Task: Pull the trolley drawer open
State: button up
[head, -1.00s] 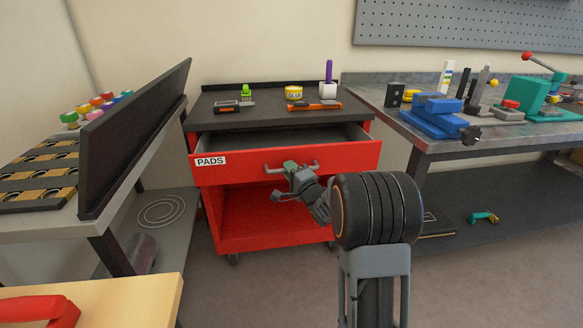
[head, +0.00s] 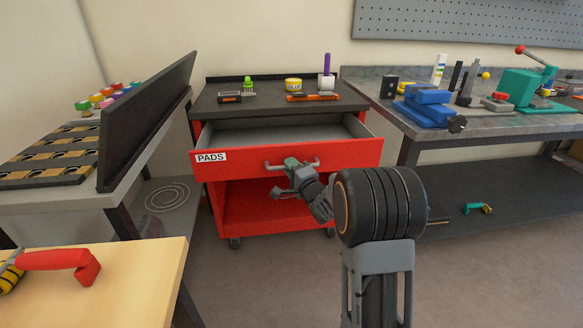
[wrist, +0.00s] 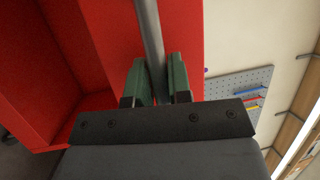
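The red trolley (head: 270,212) stands ahead, with its drawer (head: 345,154) labelled PADS pulled out. The grey inside of the drawer shows and looks empty. A grey bar handle (head: 309,163) runs across the drawer front. My gripper (head: 292,164) is at the middle of this handle. In the wrist view, the green fingers of my gripper (wrist: 160,85) lie on either side of the handle bar (wrist: 148,30), closed around it. The red drawer front (wrist: 108,35) shows behind the bar.
On the trolley top are a yellow tin (head: 293,84), a cup with a purple tool (head: 327,80) and other small tools. A workbench with a blue vise (head: 428,106) stands right. A bench with a dark upright panel (head: 145,115) stands left. A wooden table (head: 120,280) is at front left.

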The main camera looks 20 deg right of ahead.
jog(key=shift+o, duration=0.5)
jog(key=shift+s, duration=0.35)
jog(key=p+v, duration=0.2)
jog(key=v, duration=1.1)
jog(key=shift+d+f, duration=0.1)
jog(key=shift+f, duration=0.05)
